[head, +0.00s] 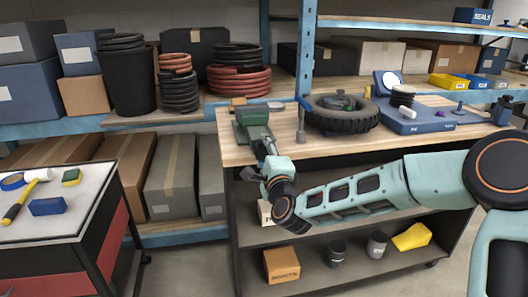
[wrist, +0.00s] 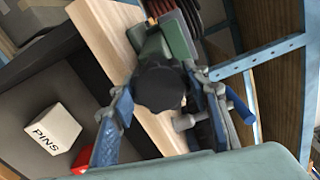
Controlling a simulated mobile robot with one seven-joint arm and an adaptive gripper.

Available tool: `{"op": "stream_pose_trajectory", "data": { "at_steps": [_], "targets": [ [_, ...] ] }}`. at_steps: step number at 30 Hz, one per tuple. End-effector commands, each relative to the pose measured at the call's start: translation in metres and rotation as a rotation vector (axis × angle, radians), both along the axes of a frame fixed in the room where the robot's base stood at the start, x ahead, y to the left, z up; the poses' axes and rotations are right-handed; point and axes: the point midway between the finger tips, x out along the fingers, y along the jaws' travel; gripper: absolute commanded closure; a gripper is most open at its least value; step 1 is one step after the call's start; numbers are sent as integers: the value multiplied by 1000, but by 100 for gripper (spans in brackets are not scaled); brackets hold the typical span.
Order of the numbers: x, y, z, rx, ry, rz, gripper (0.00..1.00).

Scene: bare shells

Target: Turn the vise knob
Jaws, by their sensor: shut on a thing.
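The green vise (head: 254,131) sits at the left front corner of the wooden workbench top (head: 345,151). In the wrist view the vise body (wrist: 152,48) shows behind its dark round knob (wrist: 160,86). My gripper (head: 270,152) is at the vise's front, at the bench edge. In the wrist view my gripper's two fingers (wrist: 160,100) lie on either side of the knob and are shut on it. In the head view the knob is hidden by my gripper.
A grey post-like tool (head: 300,130) and a black tire (head: 342,114) stand right of the vise. A blue device (head: 415,122) lies farther right. On the lower shelf are a cardboard box (head: 281,265) and cans. A tool cart (head: 75,235) stands to the left.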

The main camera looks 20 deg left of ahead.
Motion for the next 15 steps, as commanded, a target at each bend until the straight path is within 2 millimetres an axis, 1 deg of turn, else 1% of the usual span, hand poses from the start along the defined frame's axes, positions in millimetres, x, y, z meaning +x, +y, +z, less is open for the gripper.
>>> {"op": "stream_pose_trajectory", "data": {
  "at_steps": [3,4,8,15],
  "targets": [
    [0,0,0,0,0,-1,81],
    [0,0,0,0,0,-1,56],
    [0,0,0,-1,0,-1,42],
    [0,0,0,-1,0,-1,41]
  ]
}}
